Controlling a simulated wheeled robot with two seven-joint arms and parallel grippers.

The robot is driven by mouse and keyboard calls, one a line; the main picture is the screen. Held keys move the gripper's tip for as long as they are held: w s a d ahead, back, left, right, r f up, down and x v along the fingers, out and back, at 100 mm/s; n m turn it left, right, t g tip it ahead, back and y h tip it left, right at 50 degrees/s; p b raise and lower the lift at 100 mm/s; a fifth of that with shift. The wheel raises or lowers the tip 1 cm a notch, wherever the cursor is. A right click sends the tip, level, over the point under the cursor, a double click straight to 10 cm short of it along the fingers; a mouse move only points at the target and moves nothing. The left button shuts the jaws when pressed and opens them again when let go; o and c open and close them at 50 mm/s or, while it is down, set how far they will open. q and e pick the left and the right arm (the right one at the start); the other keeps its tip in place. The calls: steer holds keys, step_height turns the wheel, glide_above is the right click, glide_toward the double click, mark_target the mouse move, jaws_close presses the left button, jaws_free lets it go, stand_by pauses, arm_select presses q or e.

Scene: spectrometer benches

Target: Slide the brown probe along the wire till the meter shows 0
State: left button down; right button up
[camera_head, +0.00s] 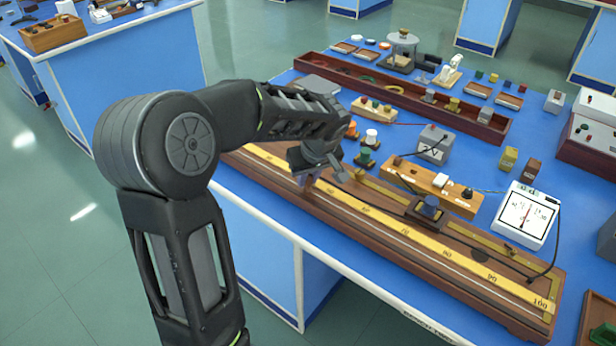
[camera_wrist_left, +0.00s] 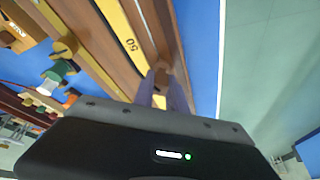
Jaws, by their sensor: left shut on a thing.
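The long wooden wire board (camera_head: 470,283) lies along the front of the blue bench, with a yellow scale (camera_head: 405,232) numbered up to 100 at its right end. My left gripper (camera_head: 308,180) is over the board's left-middle part, shut on the brown probe. The probe (camera_wrist_left: 164,72) shows between the fingers in the left wrist view, near the scale's 50 mark; whether its tip touches the wire cannot be told. The white meter (camera_head: 527,214) stands behind the board's right part. Its red needle is near the middle, slightly tilted; the exact reading is too small to tell.
A dark block with a blue top (camera_head: 428,208) sits on the board to the right of my gripper. A wooden resistance box (camera_head: 432,185), a grey box (camera_head: 435,144) and black cables stand behind. A long brown tray (camera_head: 400,98) lies farther back.

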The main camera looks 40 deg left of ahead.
arm_select(q)
steer(key=shift+s+f+b, duration=0.1)
steer(key=shift+f+b, duration=0.1)
steer(key=shift+b, duration=0.25)
stand_by(0.6)
steer(key=shift+s+d+f, duration=0.1)
steer(key=shift+f, duration=0.1)
stand_by(1.9)
stand_by(1.8)
steer(key=c, duration=1.5)
jaws_free()
steer(key=shift+o, duration=1)
steer(key=shift+r, duration=0.15)
steer(key=shift+d+r, duration=0.1)
steer(key=shift+r, duration=0.2)
steer(key=v, duration=0.7)
steer(key=shift+r, duration=0.25)
